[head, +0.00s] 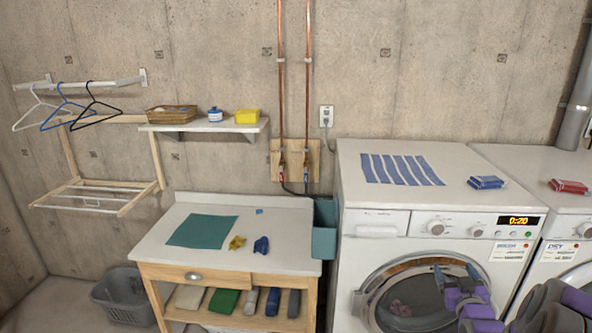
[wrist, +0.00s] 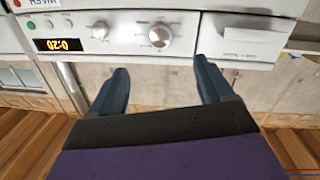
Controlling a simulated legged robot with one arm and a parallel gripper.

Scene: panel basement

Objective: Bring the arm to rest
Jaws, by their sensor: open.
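My gripper (head: 456,276) is at the lower right of the head view, in front of the washing machine (head: 390,221) and partly over its round door. Its purple body and dark fingers show there, with my arm running to the right edge. In the wrist view my gripper (wrist: 163,80) has its two fingers wide apart with nothing between them. The washer's control panel (wrist: 110,35), with a knob and a lit display, appears upside down beyond the fingertips.
A wooden-framed worktable (head: 285,238) with a green cloth (head: 203,231) stands left of the washer. A second machine (head: 535,163) stands at the right. A grey basket (head: 122,296) is on the floor.

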